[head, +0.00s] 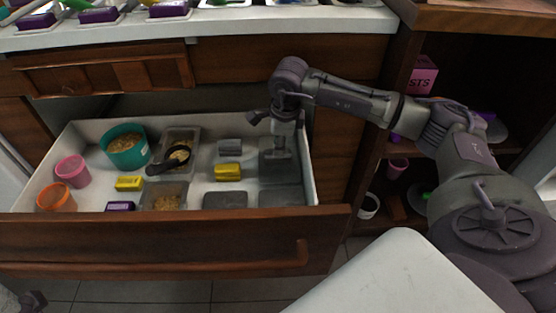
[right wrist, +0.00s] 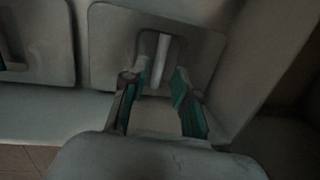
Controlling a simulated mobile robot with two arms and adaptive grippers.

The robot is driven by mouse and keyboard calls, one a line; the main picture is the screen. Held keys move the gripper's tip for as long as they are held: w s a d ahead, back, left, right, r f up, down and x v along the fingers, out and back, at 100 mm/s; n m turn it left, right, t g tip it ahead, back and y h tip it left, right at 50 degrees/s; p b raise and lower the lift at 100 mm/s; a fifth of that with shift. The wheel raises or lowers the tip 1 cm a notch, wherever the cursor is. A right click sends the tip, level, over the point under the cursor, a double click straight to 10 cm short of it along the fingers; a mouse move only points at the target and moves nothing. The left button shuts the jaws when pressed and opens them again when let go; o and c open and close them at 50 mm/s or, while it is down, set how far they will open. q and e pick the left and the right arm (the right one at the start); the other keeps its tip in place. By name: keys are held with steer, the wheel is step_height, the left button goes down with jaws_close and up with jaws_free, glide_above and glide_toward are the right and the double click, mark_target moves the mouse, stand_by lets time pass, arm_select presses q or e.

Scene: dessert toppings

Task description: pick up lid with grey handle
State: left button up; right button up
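A grey lid (right wrist: 110,45) with a pale grey handle (right wrist: 161,60) lies under my right gripper in the right wrist view. My right gripper (right wrist: 157,82) is open, with its teal-padded fingers on either side of the handle's near end and gaps showing. In the head view my right gripper (head: 281,152) reaches down into the right part of the open drawer, over a grey lid (head: 268,171) that it partly covers. Part of my left arm's end (head: 32,300) shows at the bottom left corner; its fingers are not clear.
The open drawer (head: 120,240) also holds a yellow-handled lid (head: 228,172), a teal bowl (head: 126,152), pink (head: 72,171) and orange (head: 56,198) cups, clear tubs and a black scoop (head: 160,166). Its right wall (head: 309,170) is close to my right gripper. A counter (head: 290,20) stands behind.

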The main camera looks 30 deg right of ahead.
steer(key=f, duration=0.1)
steer(key=f+b, duration=0.1)
steer(key=f, duration=0.2)
steer(key=shift+w+d+f, duration=0.1)
steer(key=shift+w, duration=0.15)
steer(key=shift+c, duration=0.3)
jaws_close()
